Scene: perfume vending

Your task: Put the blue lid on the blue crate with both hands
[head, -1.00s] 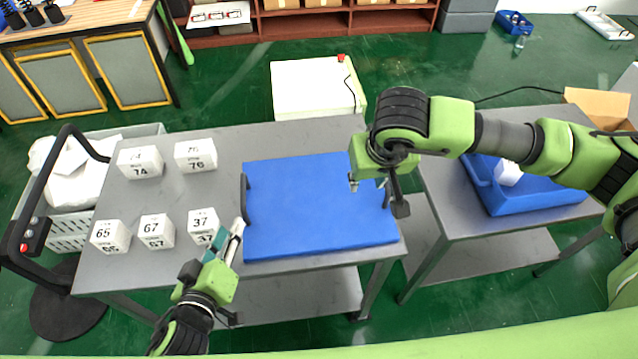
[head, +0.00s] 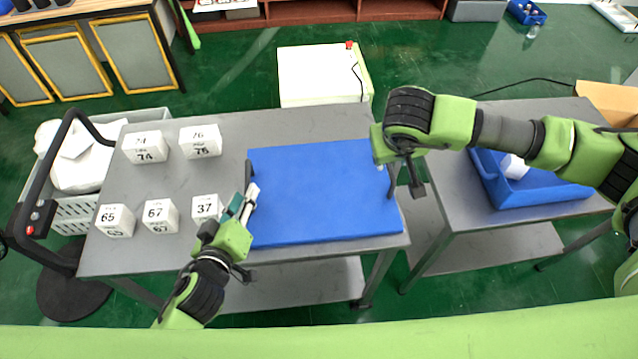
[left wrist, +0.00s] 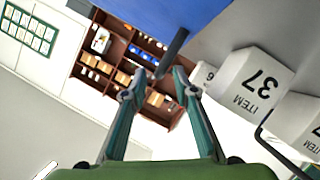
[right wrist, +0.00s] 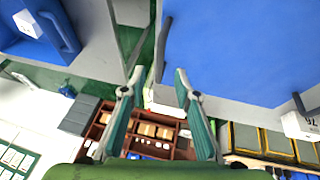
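The blue lid (head: 325,195) lies flat on the left grey table, with a dark handle on its left (head: 249,174) and right (head: 392,181) edges. My left gripper (head: 243,203) is at the left handle. In the left wrist view its fingers (left wrist: 156,84) are apart, with the handle near and between their tips. My right gripper (head: 403,176) is at the right handle, partly hidden by its own wrist. In the right wrist view its fingers (right wrist: 157,78) are open on either side of the handle (right wrist: 163,48). The blue crate (head: 540,194) stands on the right table, partly behind my right arm, with a white box (head: 514,166) inside.
Several white numbered boxes (head: 144,148) stand left of the lid on the table (head: 222,262). A cart with a black handle (head: 40,190) is at the far left. A white cabinet (head: 322,75) stands behind the table. A floor gap separates the two tables.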

